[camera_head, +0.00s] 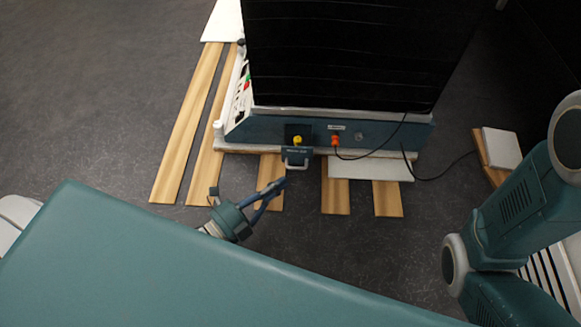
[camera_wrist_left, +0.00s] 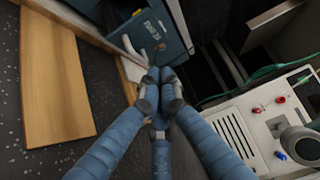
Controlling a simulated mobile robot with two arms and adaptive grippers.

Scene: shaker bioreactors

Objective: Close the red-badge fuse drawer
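A fuse drawer (camera_head: 297,153) with a pale handle and a small unreadable label sticks out from the low teal front of the machine (camera_head: 262,130). A yellow knob (camera_head: 297,140) shows just behind its front. In the left wrist view, the blue drawer front (camera_wrist_left: 152,30) with white lettering is beyond the fingers. I cannot make out a red badge on it. My left gripper (camera_head: 281,183) is just in front of and below the handle. In the wrist view its fingertips (camera_wrist_left: 160,76) meet, with nothing seen between them. My right gripper is out of view.
The machine stands on wooden boards (camera_head: 335,196). A white control panel (camera_wrist_left: 275,125) with red and blue knobs shows in the wrist view.

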